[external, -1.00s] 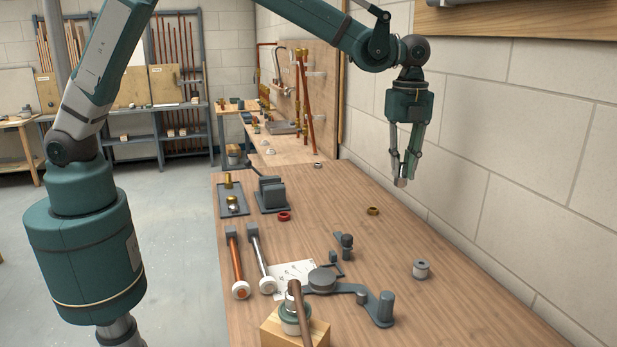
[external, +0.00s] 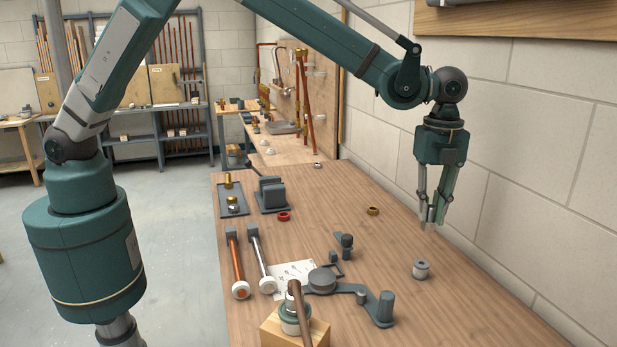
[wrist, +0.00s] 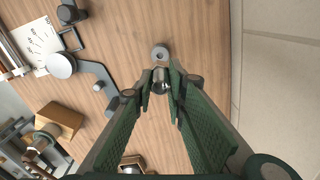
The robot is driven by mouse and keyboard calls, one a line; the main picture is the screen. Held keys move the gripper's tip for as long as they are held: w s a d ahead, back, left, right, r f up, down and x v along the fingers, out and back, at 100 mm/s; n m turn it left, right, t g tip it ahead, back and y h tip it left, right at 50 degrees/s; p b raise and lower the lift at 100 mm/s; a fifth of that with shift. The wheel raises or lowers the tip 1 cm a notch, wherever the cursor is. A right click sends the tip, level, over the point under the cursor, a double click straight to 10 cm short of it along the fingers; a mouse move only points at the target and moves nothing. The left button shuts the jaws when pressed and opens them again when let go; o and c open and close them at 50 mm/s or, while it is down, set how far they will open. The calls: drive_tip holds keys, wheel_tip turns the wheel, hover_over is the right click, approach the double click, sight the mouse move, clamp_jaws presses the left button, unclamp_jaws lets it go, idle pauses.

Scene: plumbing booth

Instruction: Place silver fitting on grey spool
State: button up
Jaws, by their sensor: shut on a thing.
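My gripper (external: 433,222) hangs pointing down over the right side of the wooden workbench, shut on the silver fitting (wrist: 161,80). In the wrist view the fitting sits between the fingertips (wrist: 161,86); in the external view the fingers mostly hide it. The grey spool (external: 421,270) stands on the bench below my gripper and nearer the camera, clear of it. In the wrist view the spool (wrist: 160,52) shows from above as a grey ring with a dark centre, just beyond the fitting.
A grey bender-like tool (external: 350,289) lies left of the spool. A brass ring (external: 373,211) and a red ring (external: 284,216) lie farther back. A wooden block (external: 316,333) stands at the front. The block wall is close on the right. Bench around the spool is clear.

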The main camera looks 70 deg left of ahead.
idle(0.3)
hover_over(422, 263)
drive_tip(key=shift+f, duration=3.1)
drive_tip(key=shift+f, duration=1.9)
drive_tip(key=shift+f, duration=0.15)
drive_tip(key=o, duration=0.9)
drive_tip(key=shift+o, duration=0.2)
drive_tip(key=shift+r+p, duration=0.2)
drive_tip(key=shift+p, duration=0.1)
wheel_tip(422, 263, up, 12)
